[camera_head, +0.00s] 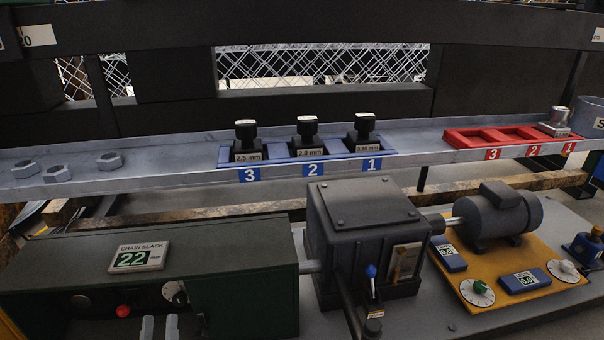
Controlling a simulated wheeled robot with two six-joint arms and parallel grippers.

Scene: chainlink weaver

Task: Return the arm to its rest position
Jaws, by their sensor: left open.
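My left gripper (160,321) shows only as two light grey fingertips at the bottom edge, left of centre. The fingertips are apart with nothing between them. They appear in front of the dark green machine box (245,285), below its red button and dial. The rest of my left arm is out of the picture. My right gripper is not in view.
A grey shelf (410,135) crosses behind, bearing a blue tray (225,157) with three dark blocks, a red tray (465,139) and several hex nuts. A gearbox (360,235) and a motor (500,215) stand right of the green box. The chain slack display (138,257) reads 22.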

